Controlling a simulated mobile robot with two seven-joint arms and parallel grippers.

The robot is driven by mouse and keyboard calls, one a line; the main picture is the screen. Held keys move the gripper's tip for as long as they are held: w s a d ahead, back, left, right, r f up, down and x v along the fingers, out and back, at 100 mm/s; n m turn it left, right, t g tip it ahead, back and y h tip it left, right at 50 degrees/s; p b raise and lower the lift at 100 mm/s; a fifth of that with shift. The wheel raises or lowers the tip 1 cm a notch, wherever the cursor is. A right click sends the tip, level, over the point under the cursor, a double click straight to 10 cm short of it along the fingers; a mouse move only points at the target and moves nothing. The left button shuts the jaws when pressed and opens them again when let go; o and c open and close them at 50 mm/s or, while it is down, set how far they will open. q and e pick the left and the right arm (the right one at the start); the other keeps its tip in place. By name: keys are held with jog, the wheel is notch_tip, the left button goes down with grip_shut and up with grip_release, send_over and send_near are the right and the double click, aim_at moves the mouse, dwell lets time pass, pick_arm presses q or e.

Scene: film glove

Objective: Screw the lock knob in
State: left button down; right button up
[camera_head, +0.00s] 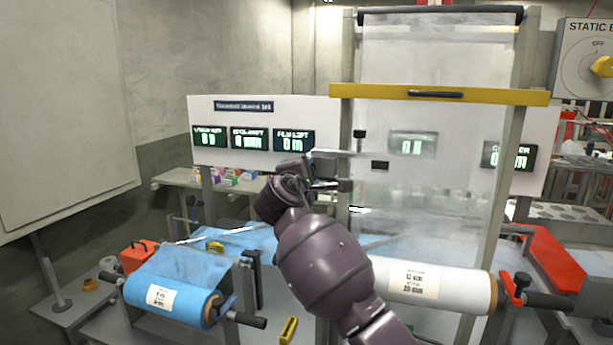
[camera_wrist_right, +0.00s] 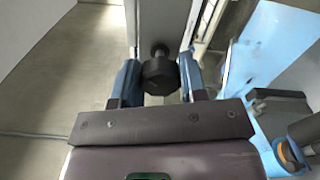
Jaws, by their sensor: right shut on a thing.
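The lock knob (camera_wrist_right: 159,74) is black and round. In the right wrist view it sits at the end of a short dark shaft that meets a grey upright post (camera_wrist_right: 158,22). My right gripper (camera_wrist_right: 158,78) has one blue-grey finger on each side of the knob and is shut on it. In the head view my right arm rises from the bottom, and its gripper (camera_head: 336,170) is at the left upright of the film frame. The knob cannot be made out there. My left gripper is not in view.
A yellow bar (camera_head: 437,95) crosses the clear film sheet. A blue film roll (camera_head: 178,285) lies at front left and a white roll (camera_head: 440,285) at front right. A display panel (camera_head: 260,125) stands behind. A red bracket (camera_head: 553,258) is at the right.

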dwell(0.4)
jog(key=o, duration=0.9)
jog(key=shift+o, duration=0.2)
jog(key=shift+s, duration=0.1)
